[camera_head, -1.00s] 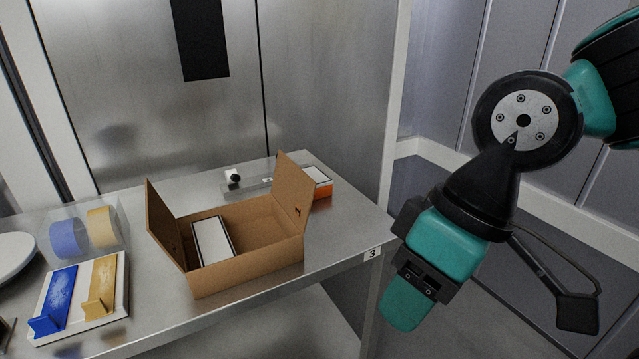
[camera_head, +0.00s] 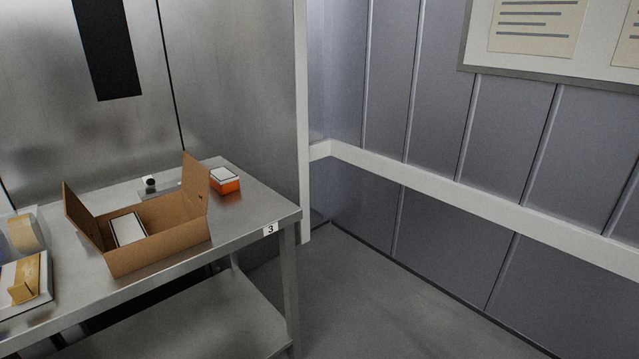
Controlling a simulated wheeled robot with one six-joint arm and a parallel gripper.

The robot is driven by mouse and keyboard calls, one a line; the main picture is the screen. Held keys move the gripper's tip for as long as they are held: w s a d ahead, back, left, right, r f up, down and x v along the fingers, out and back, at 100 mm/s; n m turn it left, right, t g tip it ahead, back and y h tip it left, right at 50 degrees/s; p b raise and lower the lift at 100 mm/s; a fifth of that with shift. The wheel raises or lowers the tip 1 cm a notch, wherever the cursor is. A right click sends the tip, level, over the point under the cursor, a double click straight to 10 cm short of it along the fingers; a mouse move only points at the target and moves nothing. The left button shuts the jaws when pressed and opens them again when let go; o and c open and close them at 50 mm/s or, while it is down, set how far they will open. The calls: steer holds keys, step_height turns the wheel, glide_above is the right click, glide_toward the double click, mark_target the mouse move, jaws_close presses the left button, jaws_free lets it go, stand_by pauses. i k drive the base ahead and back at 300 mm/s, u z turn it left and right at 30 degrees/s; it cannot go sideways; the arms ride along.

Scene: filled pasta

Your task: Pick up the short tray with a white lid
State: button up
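A short orange tray with a white lid (camera_head: 225,180) sits on the steel table, behind and to the right of an open cardboard box. A longer white-topped tray with a dark rim (camera_head: 128,229) lies inside the box. My gripper and arm are out of view now.
The open cardboard box (camera_head: 160,255) has raised flaps beside the orange tray. The steel table (camera_head: 255,222) has bare metal at its right end, near a tag marked 3. A white stand with a yellow piece (camera_head: 24,280) is at the left. The floor right of the table is clear.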

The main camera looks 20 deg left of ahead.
mark_target(222, 180)
steer(key=z, duration=0.1)
steer(key=i, duration=1.7)
steer(key=u, duration=1.05)
steer(key=i, duration=0.8)
steer(key=u, duration=1.4)
steer(key=i, duration=0.6)
steer(key=u, duration=0.6)
